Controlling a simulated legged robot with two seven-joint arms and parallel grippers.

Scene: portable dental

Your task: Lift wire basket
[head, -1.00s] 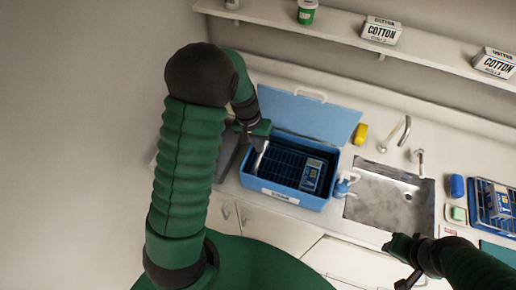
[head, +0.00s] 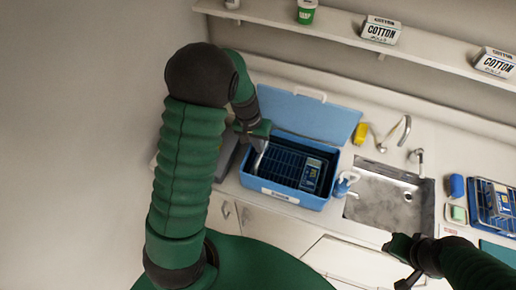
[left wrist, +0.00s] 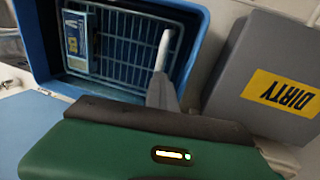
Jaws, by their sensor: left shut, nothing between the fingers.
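The dark blue wire basket (head: 287,160) sits inside an open blue box (head: 247,182) on the counter. It also shows in the left wrist view (left wrist: 125,50), with a blue-and-white packet (left wrist: 76,35) at one end. My left gripper (head: 261,155) is at the left end of the box, over or beside the basket's near end. In the left wrist view its pale fingers (left wrist: 163,50) are together and empty; I cannot tell whether they touch the wires. My right gripper (head: 393,262) is open and empty, in front of the counter, well away from the basket.
The box's raised lid (head: 310,115) stands behind it. A grey box marked DIRTY (left wrist: 265,75) stands close beside my left gripper. A sink (head: 385,195), a white-and-blue bottle (head: 344,184) and a yellow item (head: 360,133) are to the right. A shelf (head: 340,37) runs above.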

